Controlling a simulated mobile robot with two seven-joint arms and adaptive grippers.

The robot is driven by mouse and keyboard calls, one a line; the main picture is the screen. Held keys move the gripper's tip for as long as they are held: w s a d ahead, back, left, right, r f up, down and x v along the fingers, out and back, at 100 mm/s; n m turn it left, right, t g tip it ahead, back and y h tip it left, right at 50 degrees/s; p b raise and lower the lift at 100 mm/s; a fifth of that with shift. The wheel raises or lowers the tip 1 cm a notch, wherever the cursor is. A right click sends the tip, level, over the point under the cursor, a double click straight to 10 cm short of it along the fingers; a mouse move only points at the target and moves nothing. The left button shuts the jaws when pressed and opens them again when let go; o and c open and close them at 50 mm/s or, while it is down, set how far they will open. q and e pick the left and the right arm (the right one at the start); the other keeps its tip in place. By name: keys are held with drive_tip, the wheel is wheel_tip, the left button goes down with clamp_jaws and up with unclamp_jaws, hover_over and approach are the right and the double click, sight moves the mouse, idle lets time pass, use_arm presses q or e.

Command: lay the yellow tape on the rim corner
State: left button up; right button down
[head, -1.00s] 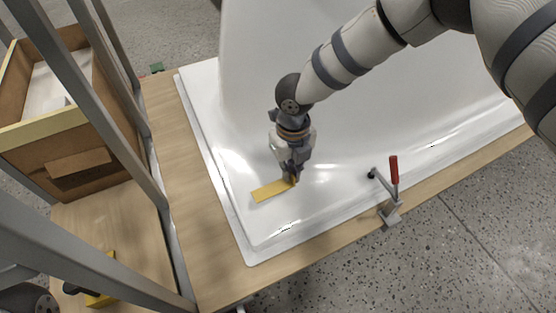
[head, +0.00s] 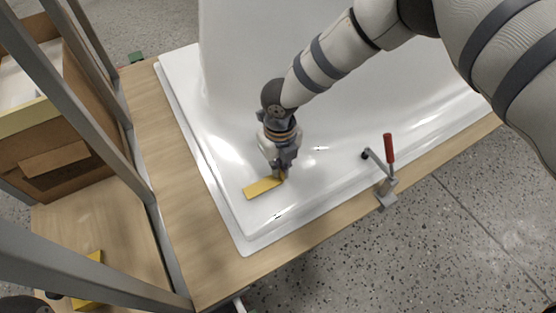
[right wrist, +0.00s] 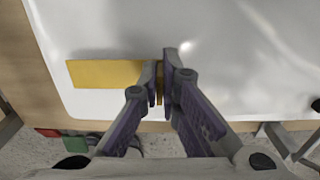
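The yellow tape (head: 263,187) is a flat strip over the near left corner of the white tub shell (head: 215,200). My right gripper (head: 281,174) is shut on the tape's right end. In the right wrist view the fingers (right wrist: 163,85) pinch that end, and the strip (right wrist: 105,74) sticks out to the left. A shadow lies along the strip's far side, and I cannot tell whether it touches the shell. The shell's outer rim edge (head: 245,245) lies nearer the front than the tape. My left gripper is not in view.
A red-handled clamp (head: 389,155) stands on the shell's front edge, right of my gripper. The shell rests on a wooden table (head: 170,160). Grey metal posts (head: 95,95) and a cardboard box (head: 60,150) stand at the left. A yellow and black object (head: 90,285) is at lower left.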

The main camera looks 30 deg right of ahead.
drive_tip(key=shift+f, duration=0.55)
drive_tip(key=shift+f, duration=0.15)
idle(0.4)
drive_tip(key=c, duration=1.2)
unclamp_jaws()
drive_tip(key=shift+c, duration=0.2)
drive_tip(key=shift+r+p, duration=2)
drive_tip(key=shift+r, duration=1.6)
drive_tip(key=shift+f, duration=0.1)
